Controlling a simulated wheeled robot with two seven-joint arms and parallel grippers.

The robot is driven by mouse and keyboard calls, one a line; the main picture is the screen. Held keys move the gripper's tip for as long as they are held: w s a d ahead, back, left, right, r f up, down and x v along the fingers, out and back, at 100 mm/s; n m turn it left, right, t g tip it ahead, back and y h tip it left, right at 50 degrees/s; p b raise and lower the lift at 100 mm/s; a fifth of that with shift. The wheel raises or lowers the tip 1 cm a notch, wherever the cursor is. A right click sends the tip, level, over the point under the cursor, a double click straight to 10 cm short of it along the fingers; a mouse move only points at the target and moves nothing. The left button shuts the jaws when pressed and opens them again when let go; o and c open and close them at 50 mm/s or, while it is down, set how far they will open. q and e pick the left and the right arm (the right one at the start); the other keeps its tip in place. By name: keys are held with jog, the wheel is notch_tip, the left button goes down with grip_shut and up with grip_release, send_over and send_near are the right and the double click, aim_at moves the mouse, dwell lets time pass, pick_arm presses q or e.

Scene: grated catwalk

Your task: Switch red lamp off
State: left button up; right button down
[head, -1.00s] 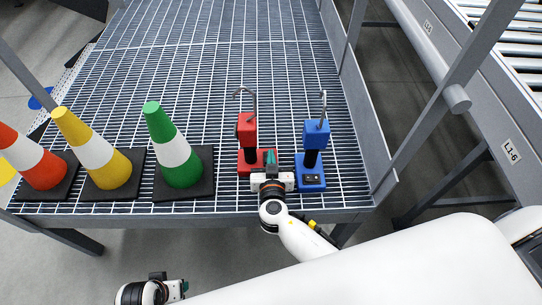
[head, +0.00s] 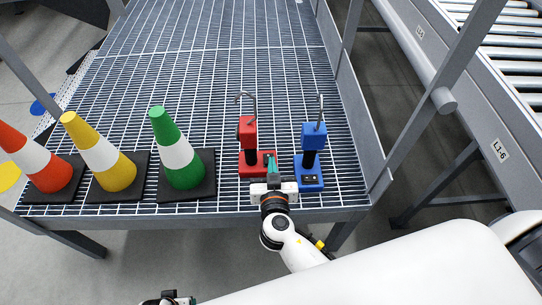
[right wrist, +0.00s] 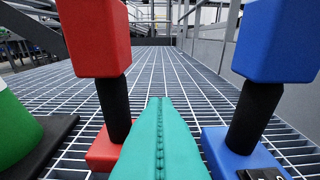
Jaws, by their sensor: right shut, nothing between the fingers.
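The red lamp (head: 247,131) stands upright on the grated catwalk, with a red base, a black neck and a hook on top. It also shows in the right wrist view (right wrist: 95,38), at the left, its base partly hidden by my fingers. My right gripper (head: 271,160) is shut and empty, its green fingers at the front right of the red lamp's base. In the right wrist view the closed fingertips (right wrist: 160,103) point between the two lamps. I cannot tell whether they touch the base. My left gripper (head: 168,298) is at the bottom edge, mostly cut off.
A blue lamp (head: 313,137) with dark buttons on its base stands close to the right of my right gripper. Green (head: 176,150), yellow (head: 98,149) and orange (head: 36,157) cones stand to the left. The catwalk (head: 215,75) behind is clear. A side rail (head: 352,100) bounds the right.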

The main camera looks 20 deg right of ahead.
jog(key=shift+r+v, duration=0.2)
jog(key=shift+v, duration=1)
